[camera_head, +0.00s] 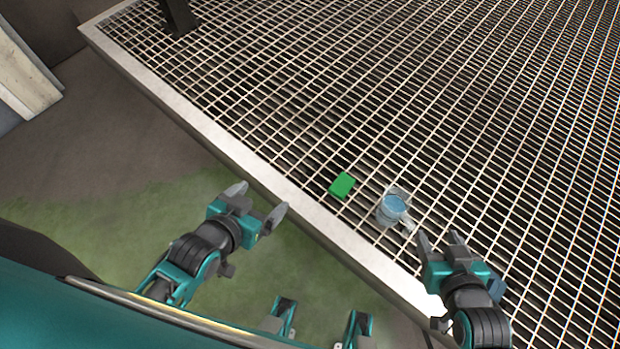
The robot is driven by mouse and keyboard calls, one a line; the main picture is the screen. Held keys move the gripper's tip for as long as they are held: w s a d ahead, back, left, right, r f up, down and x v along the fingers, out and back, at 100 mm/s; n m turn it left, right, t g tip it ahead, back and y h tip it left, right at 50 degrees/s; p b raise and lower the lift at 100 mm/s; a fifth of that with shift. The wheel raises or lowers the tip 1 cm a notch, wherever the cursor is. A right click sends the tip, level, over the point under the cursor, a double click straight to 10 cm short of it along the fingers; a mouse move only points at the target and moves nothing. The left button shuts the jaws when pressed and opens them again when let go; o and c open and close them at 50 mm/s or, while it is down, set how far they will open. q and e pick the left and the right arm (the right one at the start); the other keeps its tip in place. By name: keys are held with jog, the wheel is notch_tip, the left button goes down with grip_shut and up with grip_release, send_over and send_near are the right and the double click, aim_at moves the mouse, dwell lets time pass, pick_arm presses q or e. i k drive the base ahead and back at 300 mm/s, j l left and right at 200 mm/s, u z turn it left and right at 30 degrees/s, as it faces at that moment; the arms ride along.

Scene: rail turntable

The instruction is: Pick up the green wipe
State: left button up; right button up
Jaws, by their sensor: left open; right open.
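The green wipe (342,185) is a small bright green block lying on the metal grating, close to its pale edge beam. My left gripper (262,201) is open and empty, to the left of the wipe, on the near side of the beam and apart from the wipe. My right gripper (441,241) is open, to the lower right of the wipe, over the edge of the grating. Nothing shows between its fingers. The wipe is fully in view.
A clear container with blue contents (392,207) stands on the grating (480,110) between the wipe and my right gripper, with a pale handle-like piece beside it. The pale edge beam (215,139) runs diagonally. A dark post (179,17) stands at the top left. The grating beyond is clear.

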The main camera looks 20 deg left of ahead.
aim_at(343, 184)
jog(key=z, duration=1.75)
jog(key=k, duration=1.45)
